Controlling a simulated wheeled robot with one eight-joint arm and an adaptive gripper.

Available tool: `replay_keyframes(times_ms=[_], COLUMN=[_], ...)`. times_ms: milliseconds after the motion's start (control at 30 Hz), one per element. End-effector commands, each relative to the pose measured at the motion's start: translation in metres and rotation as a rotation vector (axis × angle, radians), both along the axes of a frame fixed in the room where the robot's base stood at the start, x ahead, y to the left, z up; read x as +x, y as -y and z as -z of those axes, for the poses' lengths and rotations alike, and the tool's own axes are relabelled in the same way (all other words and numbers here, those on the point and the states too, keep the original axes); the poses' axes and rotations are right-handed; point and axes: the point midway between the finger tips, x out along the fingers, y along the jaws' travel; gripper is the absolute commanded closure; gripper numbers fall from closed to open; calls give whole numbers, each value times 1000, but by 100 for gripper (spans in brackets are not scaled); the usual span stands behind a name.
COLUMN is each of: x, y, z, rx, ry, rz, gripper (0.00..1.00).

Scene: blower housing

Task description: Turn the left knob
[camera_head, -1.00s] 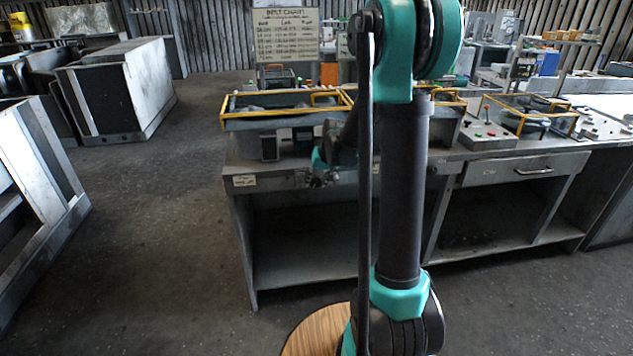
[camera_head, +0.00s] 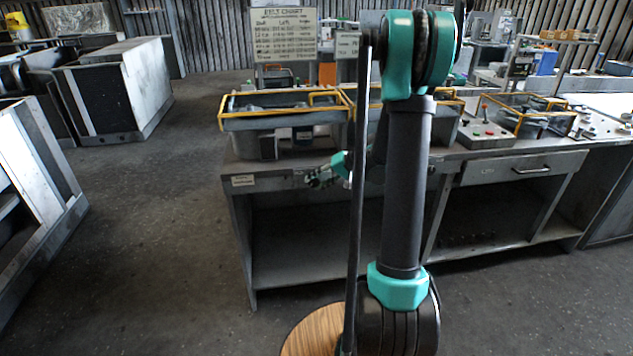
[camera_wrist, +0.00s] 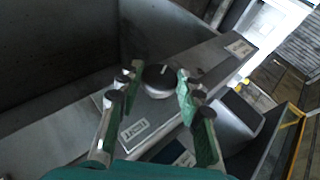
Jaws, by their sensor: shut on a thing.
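The knob (camera_wrist: 158,80) is round and black with a white mark on top, and sits on the grey panel at the front edge of the bench. My gripper (camera_wrist: 160,82) has one finger on each side of the knob in the wrist view and is shut on it. In the head view my gripper (camera_head: 318,178) is at the bench's front edge, left of my arm, and the knob cannot be made out there. A small white label (camera_wrist: 135,131) lies on the panel near the knob, and another label (camera_wrist: 240,48) is farther along it.
The bench (camera_head: 262,182) has an open space below. A yellow-framed tray (camera_head: 235,120) stands on top, behind my gripper. A chart sign (camera_head: 284,36) rises at the back. A control box with a lever (camera_head: 485,136) stands to the right.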

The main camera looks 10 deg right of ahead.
Motion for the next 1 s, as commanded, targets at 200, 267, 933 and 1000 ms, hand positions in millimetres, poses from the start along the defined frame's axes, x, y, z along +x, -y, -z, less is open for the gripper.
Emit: replay_keyframes(times_ms=[200, 267, 933, 1000], x=[0, 0, 0, 0], y=[1, 1, 1, 0], z=[1, 1, 1, 1], rx=[48, 53, 54, 54], ry=[0, 0, 0, 0], rz=[1, 0, 0, 0], gripper=[93, 93, 43, 43])
